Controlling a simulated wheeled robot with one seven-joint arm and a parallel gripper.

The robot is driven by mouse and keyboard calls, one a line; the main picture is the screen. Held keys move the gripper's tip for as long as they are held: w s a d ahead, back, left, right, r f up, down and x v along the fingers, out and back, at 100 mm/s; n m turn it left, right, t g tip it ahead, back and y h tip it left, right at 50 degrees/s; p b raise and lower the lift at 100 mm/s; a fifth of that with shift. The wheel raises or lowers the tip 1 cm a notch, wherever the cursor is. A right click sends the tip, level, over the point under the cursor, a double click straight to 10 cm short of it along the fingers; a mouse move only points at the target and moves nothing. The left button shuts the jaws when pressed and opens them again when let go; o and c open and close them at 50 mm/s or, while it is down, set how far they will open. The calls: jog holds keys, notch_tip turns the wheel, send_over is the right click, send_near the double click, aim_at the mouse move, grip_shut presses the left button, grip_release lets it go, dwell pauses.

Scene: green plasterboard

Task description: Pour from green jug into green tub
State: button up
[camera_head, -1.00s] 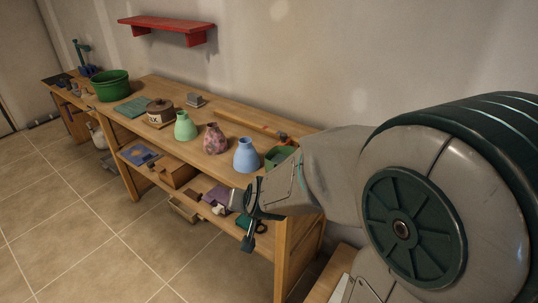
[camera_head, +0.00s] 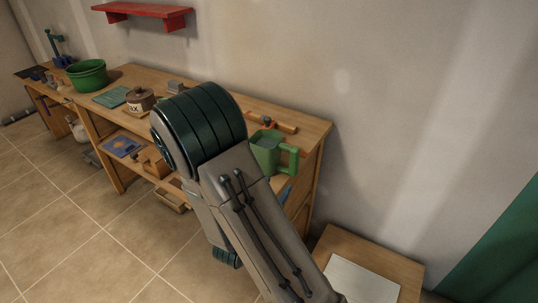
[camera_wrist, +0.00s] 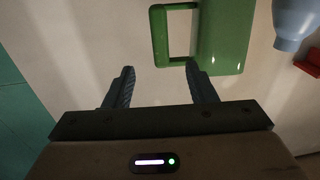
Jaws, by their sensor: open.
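The green jug (camera_head: 266,152) stands upright at the near right end of the workbench, its handle facing right. In the wrist view the jug (camera_wrist: 226,38) is at the top, with its handle loop on the left of its body. My gripper (camera_wrist: 163,86) is open and empty. Its fingers point at the handle; the right fingertip overlaps the jug's lower edge in the picture, and contact cannot be told. The green tub (camera_head: 87,77) stands at the far left of the bench. My gripper is hidden in the head view, where my arm covers the middle of the bench.
A brown lidded pot (camera_head: 140,99) and a teal mat (camera_head: 110,97) lie between tub and arm. A blue vase (camera_wrist: 295,22) shows beside the jug in the wrist view. A red shelf (camera_head: 144,10) is on the wall. A low table (camera_head: 370,262) stands right of the bench.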

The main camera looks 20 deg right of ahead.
aim_at(292, 165)
jog(key=x, duration=0.7)
jog(key=shift+w+d+p, duration=0.1)
jog(key=shift+d+p, duration=0.1)
jog(key=shift+p, duration=0.2)
jog(key=shift+f+p+x, duration=0.15)
jog(key=shift+p+x, duration=0.3)
jog(key=shift+x, duration=1)
jog(key=shift+f+p+x, duration=0.2)
jog(key=shift+p+x, duration=0.2)
jog(key=shift+x, duration=1)
jog(key=shift+a, duration=0.1)
grip_shut()
